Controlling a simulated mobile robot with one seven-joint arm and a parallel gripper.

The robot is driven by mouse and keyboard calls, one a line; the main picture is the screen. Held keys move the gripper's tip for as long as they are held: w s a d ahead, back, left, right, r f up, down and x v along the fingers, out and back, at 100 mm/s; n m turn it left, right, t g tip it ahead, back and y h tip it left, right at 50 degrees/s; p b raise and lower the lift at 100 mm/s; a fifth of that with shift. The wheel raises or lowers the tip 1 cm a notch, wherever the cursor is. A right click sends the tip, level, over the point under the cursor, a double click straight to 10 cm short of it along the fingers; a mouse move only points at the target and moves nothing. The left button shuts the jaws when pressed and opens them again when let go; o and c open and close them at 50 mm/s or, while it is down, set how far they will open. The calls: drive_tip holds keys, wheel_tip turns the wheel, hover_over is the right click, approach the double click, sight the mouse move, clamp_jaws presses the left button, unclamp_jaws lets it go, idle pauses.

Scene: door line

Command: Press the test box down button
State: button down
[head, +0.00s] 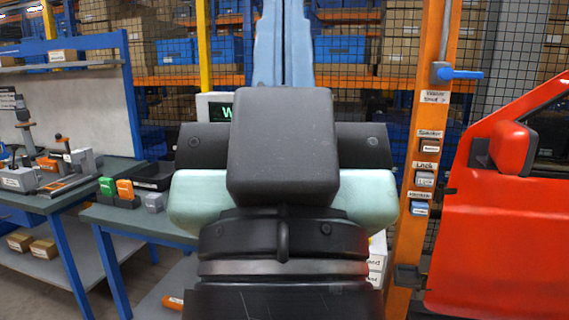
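The middle of the head view is filled by black and teal parts that look like my own arm. The fingers of my gripper do not show. A light-framed box with a dark screen and a green character (221,107) shows in part behind the arm. Its right side and lower part are hidden, and I cannot tell if it is the test box. No button marked down can be made out. An orange post (430,140) at the right carries several labelled switch modules, among them one labelled Lock (424,179), too small to read fully.
A red car door (490,240) with a mirror stands right of the post. A blue handle (459,73) sticks out from the post's top. Mesh fencing and shelves stand behind.

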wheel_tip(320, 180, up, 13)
drive_tip(key=p, duration=1)
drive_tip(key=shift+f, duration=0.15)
